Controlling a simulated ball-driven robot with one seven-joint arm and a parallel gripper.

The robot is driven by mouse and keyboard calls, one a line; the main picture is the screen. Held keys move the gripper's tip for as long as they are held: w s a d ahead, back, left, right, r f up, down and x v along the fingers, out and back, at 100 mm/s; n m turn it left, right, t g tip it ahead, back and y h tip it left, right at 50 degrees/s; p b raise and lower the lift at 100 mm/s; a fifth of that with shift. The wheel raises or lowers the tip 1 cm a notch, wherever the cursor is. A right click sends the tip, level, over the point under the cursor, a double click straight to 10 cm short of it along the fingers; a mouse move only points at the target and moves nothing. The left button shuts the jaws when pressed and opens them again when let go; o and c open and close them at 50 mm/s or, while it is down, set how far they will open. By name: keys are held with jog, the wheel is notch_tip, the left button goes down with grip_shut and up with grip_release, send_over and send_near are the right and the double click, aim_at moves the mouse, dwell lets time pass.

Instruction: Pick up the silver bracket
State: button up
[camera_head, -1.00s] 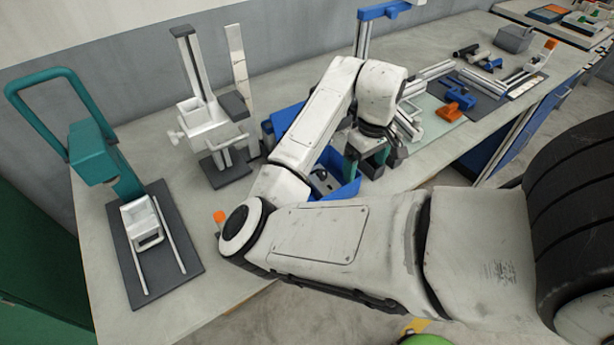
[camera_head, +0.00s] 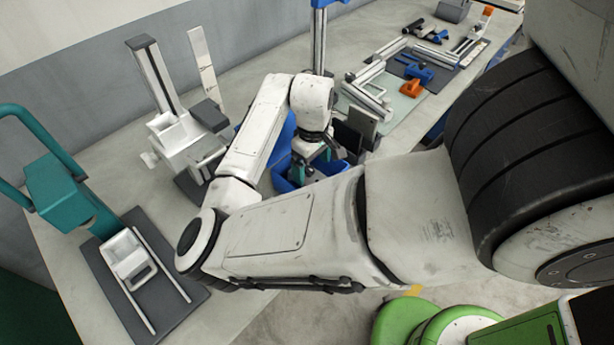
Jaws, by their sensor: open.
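My gripper (camera_head: 314,166) is over the blue bin (camera_head: 283,184), pointing down, with teal parts at its fingers. It is open; my wrist partly hides it and I cannot see anything between the fingers. An L-shaped silver bar piece (camera_head: 368,88), which may be the silver bracket, lies on a pale green mat (camera_head: 408,108) to the right of and beyond my gripper, apart from it. Further silver bars (camera_head: 428,57) lie on a dark mat behind it. I cannot tell for certain which piece is the bracket. The bin's contents are mostly hidden by my arm.
A white device with a tall column (camera_head: 150,75) stands left of the bin. A teal press (camera_head: 62,190) stands at the far left. Orange and blue parts (camera_head: 411,87) lie on the mats.

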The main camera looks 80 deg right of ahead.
aim_at(309, 177)
jog(key=f, duration=0.3)
jog(key=f+p, duration=0.1)
jog(key=f, duration=0.1)
jog(key=shift+w+a, duration=0.15)
jog(key=shift+w, duration=0.15)
jog(key=c, duration=1.3)
